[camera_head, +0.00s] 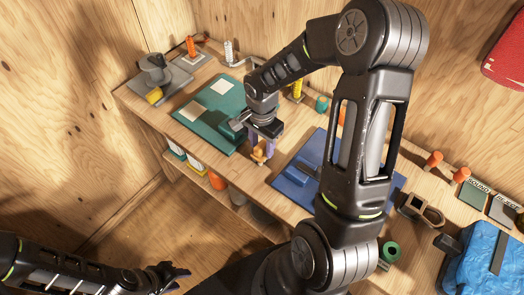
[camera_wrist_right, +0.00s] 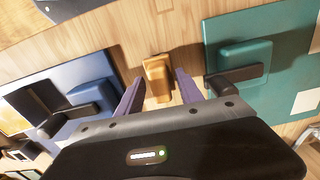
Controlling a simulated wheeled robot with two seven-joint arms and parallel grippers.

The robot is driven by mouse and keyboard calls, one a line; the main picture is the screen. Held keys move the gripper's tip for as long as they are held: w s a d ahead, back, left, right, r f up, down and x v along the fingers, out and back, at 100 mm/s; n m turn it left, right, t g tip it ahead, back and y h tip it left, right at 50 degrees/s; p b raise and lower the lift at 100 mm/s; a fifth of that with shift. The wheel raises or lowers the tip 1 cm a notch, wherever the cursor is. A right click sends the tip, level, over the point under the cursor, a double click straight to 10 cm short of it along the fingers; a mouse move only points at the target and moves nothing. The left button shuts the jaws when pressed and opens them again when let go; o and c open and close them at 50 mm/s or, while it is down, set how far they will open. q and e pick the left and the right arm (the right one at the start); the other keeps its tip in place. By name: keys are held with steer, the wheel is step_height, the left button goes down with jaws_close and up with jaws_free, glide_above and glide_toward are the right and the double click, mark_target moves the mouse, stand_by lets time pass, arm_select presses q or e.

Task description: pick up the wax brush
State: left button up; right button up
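A small tan-orange block-like thing, which looks like the wax brush (camera_wrist_right: 157,78), lies on the wooden bench between a teal mat and a blue mat. It also shows in the head view (camera_head: 258,156), partly hidden by my right gripper. My right gripper (camera_head: 262,147) is above it, pointing down at the bench. In the right wrist view its two purple fingers (camera_wrist_right: 158,95) are apart, one on each side of the block, with gaps visible. My left gripper (camera_head: 176,275) is low at the left, away from the bench; its fingers are too small and dark to judge.
The teal mat (camera_head: 190,124) with a block lies left of the right gripper, and the blue mat (camera_head: 290,190) with a dark-handled tool lies right. A grey vise (camera_head: 155,72) stands at the far left. A blue bag (camera_head: 476,262) is at the right.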

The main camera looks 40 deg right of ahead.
mark_target(262, 144)
jaws_close()
steer(key=shift+r, duration=0.1)
stand_by(0.5)
step_height(262, 144, up, 10)
steer(key=shift+f+b, duration=0.1)
steer(key=shift+b, duration=0.5)
steer(key=shift+c, duration=2.4)
jaws_free()
jaws_close()
